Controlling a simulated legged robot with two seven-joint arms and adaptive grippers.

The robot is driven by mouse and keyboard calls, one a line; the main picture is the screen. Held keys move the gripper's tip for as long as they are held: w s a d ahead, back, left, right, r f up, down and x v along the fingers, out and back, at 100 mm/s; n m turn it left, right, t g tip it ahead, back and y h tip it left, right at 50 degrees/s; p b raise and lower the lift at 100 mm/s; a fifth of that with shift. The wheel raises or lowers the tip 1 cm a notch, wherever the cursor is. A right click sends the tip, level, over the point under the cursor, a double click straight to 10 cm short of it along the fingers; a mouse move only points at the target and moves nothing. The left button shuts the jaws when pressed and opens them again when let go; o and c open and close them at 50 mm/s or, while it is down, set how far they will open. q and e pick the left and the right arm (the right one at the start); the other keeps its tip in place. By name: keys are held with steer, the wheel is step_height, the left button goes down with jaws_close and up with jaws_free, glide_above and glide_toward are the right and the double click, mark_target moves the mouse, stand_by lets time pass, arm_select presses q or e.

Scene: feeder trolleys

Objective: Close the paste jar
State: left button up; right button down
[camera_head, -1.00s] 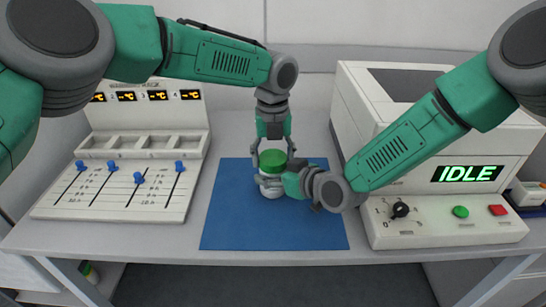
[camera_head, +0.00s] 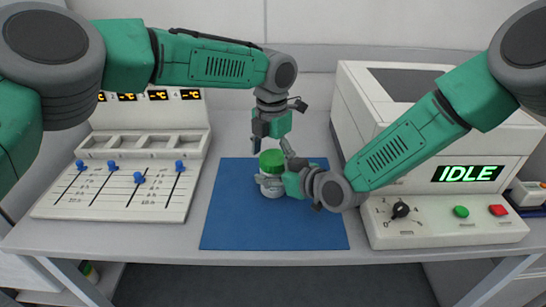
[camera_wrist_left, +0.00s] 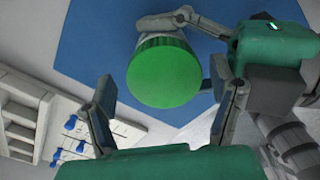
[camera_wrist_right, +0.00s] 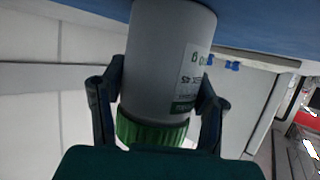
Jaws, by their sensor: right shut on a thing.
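The paste jar (camera_head: 270,189) is white with a label and stands upright on the blue mat (camera_head: 225,215). Its green lid (camera_head: 272,161) sits on top; how tightly cannot be told. My right gripper (camera_wrist_right: 160,95) is shut on the jar body from the right, with one finger on each side in the right wrist view. My left gripper (camera_head: 274,146) is open and empty just above the lid, pointing down. In the left wrist view the lid (camera_wrist_left: 165,75) lies between its spread fingers, apart from them.
A slider panel (camera_head: 120,185) with blue knobs stands at the left. A white machine (camera_head: 440,220) reading IDLE stands at the right, with a dial and buttons. The front of the mat is clear. The table's front edge (camera_head: 270,257) is close below it.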

arm_select(q)
steer(key=shift+s+d+r, duration=0.1)
steer(key=shift+d+r, duration=0.05)
steer(key=shift+r, duration=2.1)
steer(key=shift+c, duration=0.2)
